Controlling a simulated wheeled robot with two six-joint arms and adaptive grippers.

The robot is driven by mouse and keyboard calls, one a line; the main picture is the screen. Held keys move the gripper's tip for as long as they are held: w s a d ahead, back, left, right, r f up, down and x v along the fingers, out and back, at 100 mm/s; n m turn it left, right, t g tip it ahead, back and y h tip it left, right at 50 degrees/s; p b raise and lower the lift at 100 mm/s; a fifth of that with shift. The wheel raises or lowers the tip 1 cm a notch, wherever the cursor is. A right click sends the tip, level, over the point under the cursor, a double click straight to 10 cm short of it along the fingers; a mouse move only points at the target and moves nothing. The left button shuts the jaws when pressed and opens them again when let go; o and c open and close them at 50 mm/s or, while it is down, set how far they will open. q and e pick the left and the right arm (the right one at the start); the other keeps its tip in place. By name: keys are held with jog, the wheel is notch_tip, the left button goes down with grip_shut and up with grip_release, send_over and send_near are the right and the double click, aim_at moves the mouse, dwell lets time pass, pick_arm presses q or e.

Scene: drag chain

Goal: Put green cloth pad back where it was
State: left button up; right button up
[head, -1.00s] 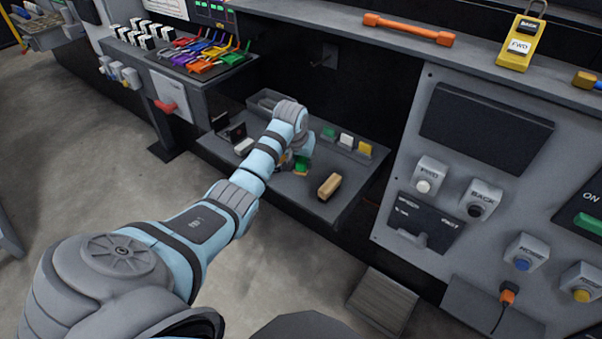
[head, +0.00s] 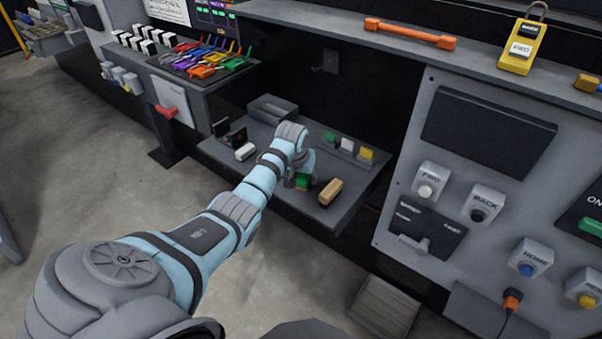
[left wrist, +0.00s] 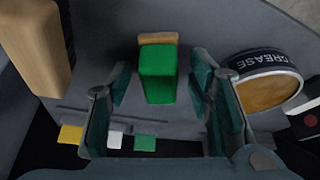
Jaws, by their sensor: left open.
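The green cloth pad (left wrist: 158,75) lies between the parted fingers of my left gripper (left wrist: 161,70) in the left wrist view, with a gap on both sides. A tan piece (left wrist: 158,38) shows at its far end. In the head view the green pad (head: 302,182) is partly hidden by my left gripper (head: 303,168), low over the grey shelf (head: 275,195). A small green block (head: 331,137) stands at the back of the shelf beside a white block (head: 347,145) and a yellow block (head: 365,153). My right gripper is out of view.
A tan wooden block (head: 330,191) lies just right of the pad. A round grease tin (left wrist: 265,80) is close to the gripper in the left wrist view. A white item (head: 245,152) and a grey bin (head: 272,108) are on the shelf's left side.

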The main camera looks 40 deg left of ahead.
pick_arm(q)
jog(key=p+v, duration=0.3)
jog(key=v, duration=0.9)
jog(key=shift+p, duration=0.35)
jog(key=shift+s+d+f, duration=0.1)
